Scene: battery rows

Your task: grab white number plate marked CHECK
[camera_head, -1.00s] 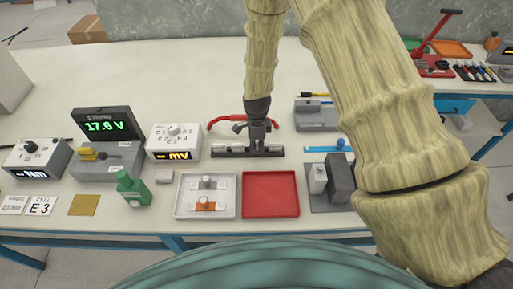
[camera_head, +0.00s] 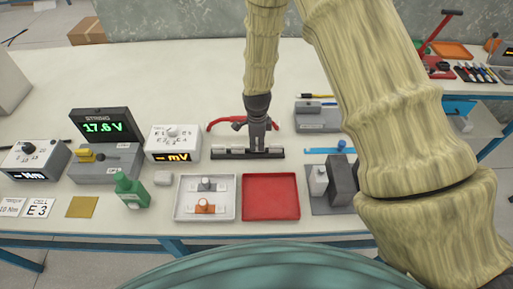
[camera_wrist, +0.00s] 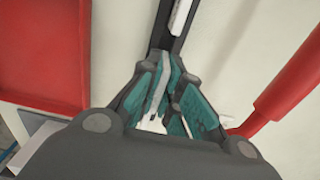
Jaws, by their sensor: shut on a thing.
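My gripper (camera_head: 257,146) reaches down at a long dark rail (camera_head: 274,155) in the middle of the table. Small white plates (camera_head: 224,150) show along the rail's left part. In the wrist view, the teal-padded fingers of my gripper (camera_wrist: 172,68) are shut on a thin whitish plate (camera_wrist: 157,95), seen nearly edge-on. The dark rail (camera_wrist: 163,38) runs up from the fingertips and carries another white plate (camera_wrist: 181,15). The fingers hide much of the held plate. I cannot read the word CHECK on any plate.
A red tray (camera_head: 271,216) and a white tray (camera_head: 177,214) with small parts lie in front of the rail. A red-handled tool (camera_head: 216,124) lies behind it. A green bottle (camera_head: 131,190), meters and a CELL E3 card (camera_head: 39,208) are at left. A grey block fixture (camera_head: 341,180) stands at right.

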